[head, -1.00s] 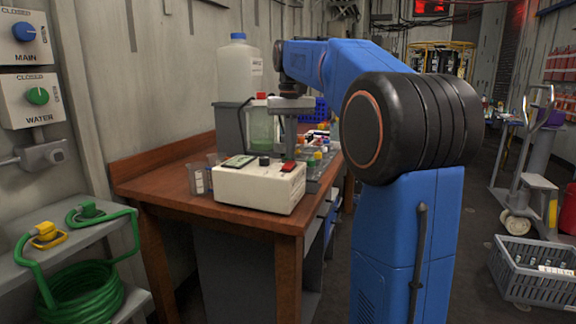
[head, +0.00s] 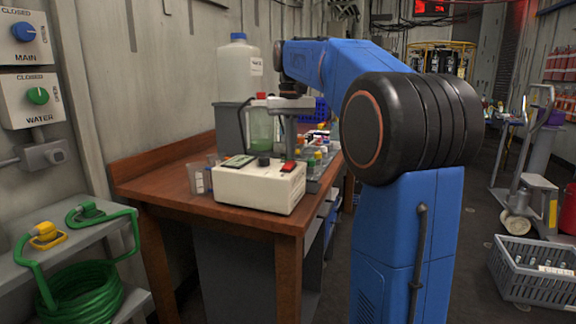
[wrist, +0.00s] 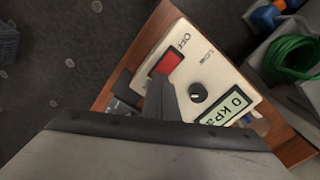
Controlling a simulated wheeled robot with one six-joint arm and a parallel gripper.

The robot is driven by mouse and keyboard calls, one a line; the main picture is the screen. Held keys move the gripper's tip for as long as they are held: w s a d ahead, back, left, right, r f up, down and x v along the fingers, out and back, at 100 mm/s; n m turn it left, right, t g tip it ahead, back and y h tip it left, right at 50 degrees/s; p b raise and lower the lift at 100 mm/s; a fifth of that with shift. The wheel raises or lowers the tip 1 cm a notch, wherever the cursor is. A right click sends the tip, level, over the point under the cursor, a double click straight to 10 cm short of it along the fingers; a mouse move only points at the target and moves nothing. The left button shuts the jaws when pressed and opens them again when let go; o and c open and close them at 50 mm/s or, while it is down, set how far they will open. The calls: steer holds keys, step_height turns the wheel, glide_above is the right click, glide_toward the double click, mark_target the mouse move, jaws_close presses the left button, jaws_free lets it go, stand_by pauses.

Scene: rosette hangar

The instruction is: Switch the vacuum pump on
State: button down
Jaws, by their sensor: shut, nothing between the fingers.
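The vacuum pump is a cream-white box (head: 258,187) on the near end of the wooden bench. Its red rocker switch (head: 289,166) is on the top at the right. In the wrist view the red switch (wrist: 168,64) has "OFF" printed beside it. A black knob (wrist: 197,92) and a display reading "0 kPa" (wrist: 228,108) are on the same face. My gripper (head: 290,156) is shut and empty, pointing down close by the switch. Its fingertips also show in the wrist view (wrist: 157,84), beside the switch edge. I cannot tell whether they touch it.
Clear beakers (head: 197,179) stand left of the pump. Behind it are a green-filled bottle (head: 261,125), a large white jug (head: 239,70) and small coloured-cap bottles (head: 322,152). A green hose (head: 82,291) lies at the lower left. A grey crate (head: 535,273) is on the floor at right.

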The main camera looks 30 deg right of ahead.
mark_target(290, 162)
steer(key=shift+f, duration=0.8)
stand_by(0.4)
steer(key=shift+r, duration=0.15)
step_height(290, 162, up, 7)
stand_by(1.0)
stand_by(0.4)
steer(key=shift+n+t, duration=0.5)
steer(key=shift+t, duration=0.1)
steer(key=s+a+f, duration=0.1)
steer(key=s+a, duration=0.1)
steer(key=s+a+f, duration=0.1)
steer(key=s+f, duration=0.1)
steer(key=s+a+f, duration=0.1)
steer(key=s+a, duration=0.1)
steer(key=shift+s+a+f, duration=0.2)
steer(key=shift+s+a, duration=0.1)
steer(key=shift+s, duration=0.05)
steer(key=s+a+f+n+t, duration=0.1)
steer(key=s+a+f, duration=0.4)
steer(key=s+f, duration=0.6)
steer(key=s+a+f+n+t, duration=0.2)
steer(key=s+a+f, duration=0.3)
steer(key=s+f, duration=0.7)
step_height(290, 162, down, 4)
steer(key=shift+s+f+t, duration=0.2)
steer(key=shift+s+t, duration=0.05)
steer(key=shift+t, duration=0.05)
steer(key=shift+a, duration=0.1)
